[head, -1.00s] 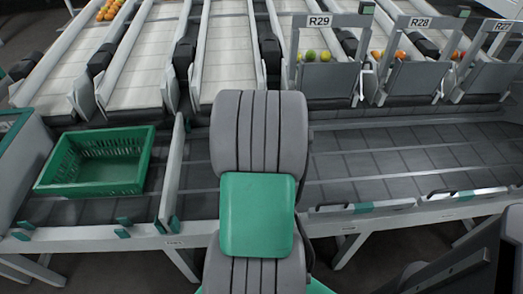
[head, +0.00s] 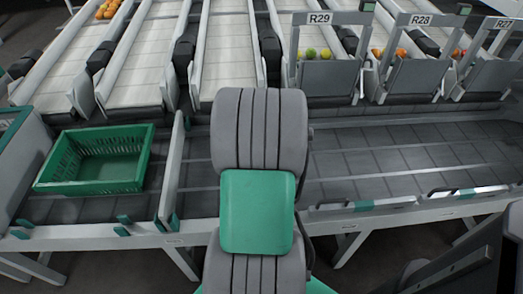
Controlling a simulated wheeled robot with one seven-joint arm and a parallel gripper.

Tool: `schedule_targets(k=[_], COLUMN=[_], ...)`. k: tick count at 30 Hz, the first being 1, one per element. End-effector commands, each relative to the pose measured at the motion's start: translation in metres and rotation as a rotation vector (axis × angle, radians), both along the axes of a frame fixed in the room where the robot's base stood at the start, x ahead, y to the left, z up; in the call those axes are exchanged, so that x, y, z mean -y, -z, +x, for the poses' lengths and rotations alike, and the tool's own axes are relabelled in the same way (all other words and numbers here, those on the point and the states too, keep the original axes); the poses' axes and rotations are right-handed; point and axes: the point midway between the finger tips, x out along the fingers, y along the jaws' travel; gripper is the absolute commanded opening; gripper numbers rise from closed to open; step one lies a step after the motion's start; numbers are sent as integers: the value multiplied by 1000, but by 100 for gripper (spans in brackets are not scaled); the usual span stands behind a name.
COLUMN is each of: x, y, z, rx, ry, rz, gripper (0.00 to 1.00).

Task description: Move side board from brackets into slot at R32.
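My gripper is not in view; my own arm fills the middle of the head view and hides part of the table behind it. A pale board with black handles and green patches (head: 395,203) lies along the front edge of the table at the right; I cannot tell whether it is the side board. Small green brackets (head: 123,219) sit on the front rail at the left, with no board in them. No R32 label shows; the labels in view are R29 (head: 319,18), R28 (head: 420,21) and R27 (head: 506,24).
A green crate (head: 140,158) stands empty on the table at the left, beside an upright grey divider (head: 172,170). The dark table surface (head: 400,160) right of my arm is clear. Several pale lanes (head: 225,50) lead down to the table, some with tomatoes.

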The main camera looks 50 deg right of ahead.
Motion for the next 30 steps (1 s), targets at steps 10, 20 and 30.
schedule_targets(k=[10,20,30], x=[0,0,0], y=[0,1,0], z=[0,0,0], rx=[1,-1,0], ry=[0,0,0], rz=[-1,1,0], gripper=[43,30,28])
